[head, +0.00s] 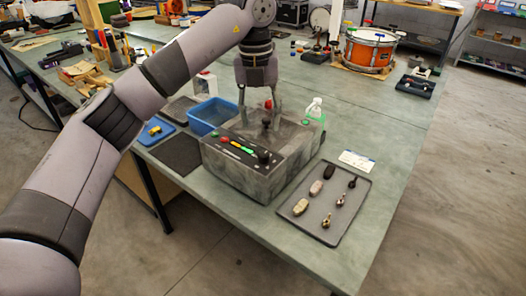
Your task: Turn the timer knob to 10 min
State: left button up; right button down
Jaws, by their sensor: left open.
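A grey box-shaped machine (258,183) stands on the green bench. Its sloped front panel has a row of coloured buttons (238,147) and a black knob (264,157) at the right end. Another black upright part (266,123) stands on its top. I cannot read a scale around the knob. My left gripper (258,112) points down over the back of the machine's top, with its fingers apart and a small red piece between or behind them. It is behind the front panel and apart from the black knob. My right gripper is not in view.
A dark tray (345,224) with several small parts lies right of the machine, with a white card (357,161) behind it. A blue bin (211,114) and a spray bottle (314,107) stand close by. An orange drum (369,52) is at the back; bench between is mostly clear.

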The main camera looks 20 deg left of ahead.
aim_at(263, 154)
pick_arm(q)
jog(key=f, duration=0.6)
jog(key=f+p, duration=0.1)
jog(key=f, duration=0.3)
jog(key=shift+d, duration=0.3)
grip_shut()
